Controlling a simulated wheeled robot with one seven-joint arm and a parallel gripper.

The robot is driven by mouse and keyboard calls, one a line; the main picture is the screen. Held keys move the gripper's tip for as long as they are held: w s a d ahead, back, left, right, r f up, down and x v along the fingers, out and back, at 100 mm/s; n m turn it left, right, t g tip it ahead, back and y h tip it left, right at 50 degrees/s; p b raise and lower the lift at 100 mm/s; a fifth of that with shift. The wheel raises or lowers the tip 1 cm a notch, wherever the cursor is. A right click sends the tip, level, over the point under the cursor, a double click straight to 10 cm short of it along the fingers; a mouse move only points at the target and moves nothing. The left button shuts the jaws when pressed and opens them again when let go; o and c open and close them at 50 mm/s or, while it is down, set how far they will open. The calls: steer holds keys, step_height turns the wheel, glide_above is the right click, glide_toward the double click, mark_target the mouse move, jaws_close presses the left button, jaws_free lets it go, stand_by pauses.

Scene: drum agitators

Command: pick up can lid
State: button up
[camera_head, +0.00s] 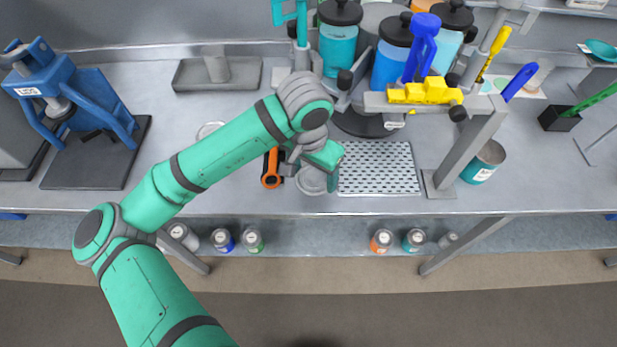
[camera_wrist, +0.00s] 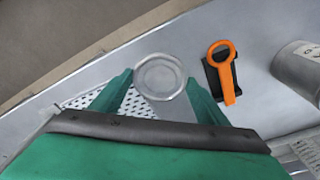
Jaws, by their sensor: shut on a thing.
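The can lid (camera_wrist: 160,76) is a round, pale grey disc with a raised rim. In the wrist view it sits between the two green fingertips of my gripper (camera_wrist: 159,79), which is shut on it at its sides. In the head view the lid (camera_head: 311,182) shows at the front of the bench, left of the perforated plate, partly covered by my gripper (camera_head: 314,174). I cannot tell whether the lid is touching the bench or just above it.
An orange-handled tool (camera_head: 271,170) lies just left of my gripper. The perforated plate (camera_head: 378,168) and a grey stand (camera_head: 467,150) are to the right. A blue press (camera_head: 75,90) stands at the left. Several cans sit on the shelf below.

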steer(key=d+r, duration=0.1)
steer(key=s+d+r, duration=0.1)
steer(key=d+r, duration=0.1)
steer(key=r, duration=0.1)
steer(key=shift+s, duration=0.35)
steer(key=s+d+r, duration=0.4)
steer(key=s+d, duration=0.1)
steer(key=d, duration=0.2)
steer(key=shift+d+r, duration=0.15)
steer(key=shift+d, duration=0.2)
steer(key=shift+d, duration=0.15)
